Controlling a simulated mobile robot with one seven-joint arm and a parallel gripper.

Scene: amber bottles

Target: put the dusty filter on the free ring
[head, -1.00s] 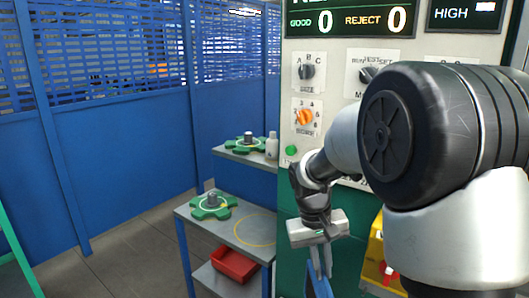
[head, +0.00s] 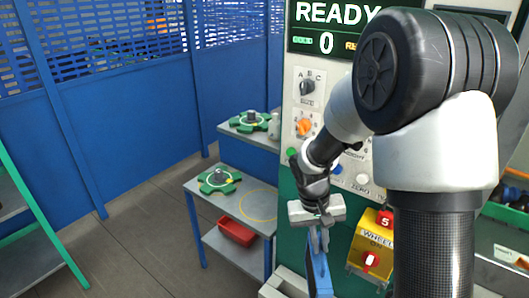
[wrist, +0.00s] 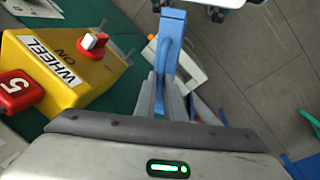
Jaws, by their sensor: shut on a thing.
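My gripper (head: 319,238) is shut on a slim blue piece (head: 318,270) that hangs below it in the head view. In the wrist view the blue piece (wrist: 172,45) stands between the fingers (wrist: 163,95). I cannot tell from its visible part whether it is the dusty filter. An empty yellow ring (head: 243,207) is marked on the right part of the grey table (head: 225,200), left of my gripper. A green lobed part with a grey knob (head: 219,180) sits on the left of that table, a ring showing around its knob.
A second green part (head: 249,122) and a white bottle (head: 274,126) stand on the shelf behind. A red bin (head: 237,232) is on the lower shelf. The machine panel (head: 306,110) and a yellow wheel box (head: 371,240) are close to my arm.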

